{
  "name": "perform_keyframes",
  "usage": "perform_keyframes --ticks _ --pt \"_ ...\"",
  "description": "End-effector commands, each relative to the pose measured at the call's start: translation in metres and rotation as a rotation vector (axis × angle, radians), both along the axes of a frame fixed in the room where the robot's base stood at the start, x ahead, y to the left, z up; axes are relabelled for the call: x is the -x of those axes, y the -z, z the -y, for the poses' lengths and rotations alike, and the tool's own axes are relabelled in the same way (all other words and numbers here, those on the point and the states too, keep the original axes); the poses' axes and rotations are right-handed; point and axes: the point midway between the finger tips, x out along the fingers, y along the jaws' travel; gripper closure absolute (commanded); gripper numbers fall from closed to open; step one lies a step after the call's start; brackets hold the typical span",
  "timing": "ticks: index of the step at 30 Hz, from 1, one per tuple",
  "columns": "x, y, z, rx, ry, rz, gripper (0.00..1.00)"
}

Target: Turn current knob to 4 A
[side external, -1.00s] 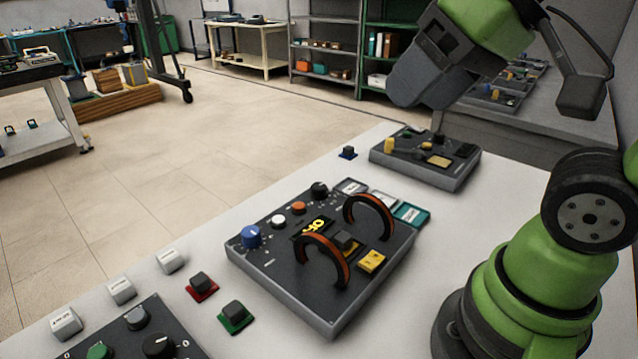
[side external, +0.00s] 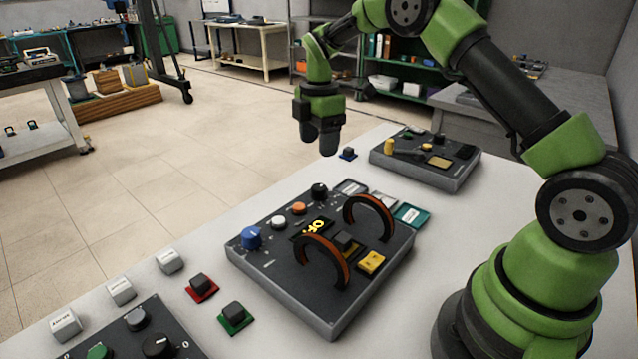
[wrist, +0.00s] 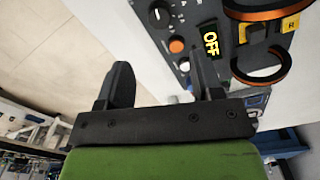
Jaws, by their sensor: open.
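The middle grey device (side external: 290,296) on the table carries a blue knob (side external: 250,237), a black knob (side external: 319,191), a white button (side external: 278,222), an orange button (side external: 299,208) and a display reading "OFF" (side external: 314,227). Two orange-black coil rings (side external: 322,257) stand on it. The black knob also shows in the wrist view (wrist: 158,14) with scale marks beside it, too small to read. Which knob sets current cannot be told. My gripper (side external: 320,146) hangs open and empty, pointing down, above and behind the device, touching nothing.
Another panel (side external: 155,335) with several knobs is cut off at the front left. Red (side external: 201,287) and green (side external: 235,316) bases with dark blocks lie beside the device. A second device (side external: 425,170) stands behind. White labelled blocks (side external: 121,291) line the table's left edge.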

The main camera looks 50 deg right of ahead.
Motion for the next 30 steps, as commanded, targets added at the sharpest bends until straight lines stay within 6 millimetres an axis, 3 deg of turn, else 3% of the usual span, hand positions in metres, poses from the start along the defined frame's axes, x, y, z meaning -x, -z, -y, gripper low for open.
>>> perform_keyframes --ticks 5,18,24,30 --pt "-0.001 0.017 0.002 0.000 -0.030 -0.014 0.40" --pt "-0.001 0.092 0.002 0.000 -0.028 -0.012 0.40" --pt "-0.001 0.105 0.002 0.001 -0.027 -0.009 0.40" --pt "-0.001 0.106 0.002 0.001 -0.027 -0.009 0.40"
